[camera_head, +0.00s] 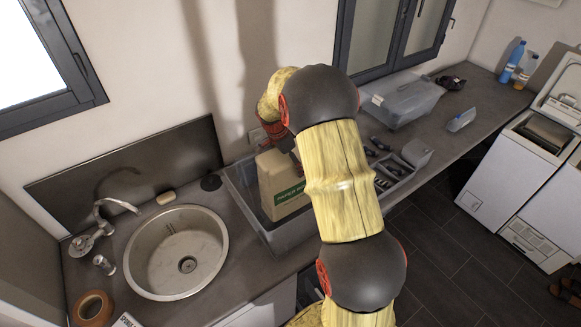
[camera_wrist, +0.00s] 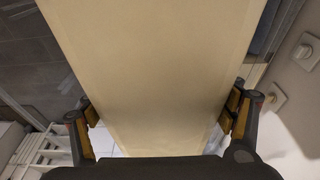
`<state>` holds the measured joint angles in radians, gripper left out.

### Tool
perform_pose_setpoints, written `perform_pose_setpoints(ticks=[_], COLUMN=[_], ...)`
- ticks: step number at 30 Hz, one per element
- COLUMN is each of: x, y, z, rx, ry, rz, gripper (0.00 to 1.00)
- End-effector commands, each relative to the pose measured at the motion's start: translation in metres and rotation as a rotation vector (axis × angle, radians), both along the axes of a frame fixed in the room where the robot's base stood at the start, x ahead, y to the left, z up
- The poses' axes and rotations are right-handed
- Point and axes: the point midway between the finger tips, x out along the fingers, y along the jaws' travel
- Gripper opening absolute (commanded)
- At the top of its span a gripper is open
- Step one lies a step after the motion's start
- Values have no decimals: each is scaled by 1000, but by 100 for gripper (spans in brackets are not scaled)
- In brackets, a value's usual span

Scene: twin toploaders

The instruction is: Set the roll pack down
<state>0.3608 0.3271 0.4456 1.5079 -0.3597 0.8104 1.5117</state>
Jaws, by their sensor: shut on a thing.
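The roll pack (camera_head: 279,181) is a tan paper pack with a green label band. It stands roughly upright at a grey open bin (camera_head: 245,200) on the counter, and its lower part is inside or just over the bin; I cannot tell whether it touches the bottom. In the wrist view the pack (camera_wrist: 150,75) fills the middle between the fingers. My gripper (camera_wrist: 160,122) is shut on the pack, with a finger on each side. In the head view my gripper (camera_head: 283,143) is at the pack's top, partly hidden by my arm.
A round sink (camera_head: 165,262) with a tap (camera_head: 105,215) lies left of the bin. To the right are a divided tray (camera_head: 392,166), a clear plastic box (camera_head: 402,100) and a small bottle (camera_head: 461,121). Blue and orange bottles (camera_head: 512,62) stand at the far right, near white washers (camera_head: 500,180).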

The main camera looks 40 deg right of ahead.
Motion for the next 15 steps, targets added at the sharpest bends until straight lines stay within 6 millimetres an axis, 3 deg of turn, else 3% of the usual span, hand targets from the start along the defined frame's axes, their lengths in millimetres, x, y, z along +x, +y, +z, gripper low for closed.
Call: perform_pose_setpoints(ticks=[5,15], x=[0,0], y=[0,0], z=[-21,-25], rx=[-1,-1], ry=[2,-1], rz=[2,1], gripper=[22,22])
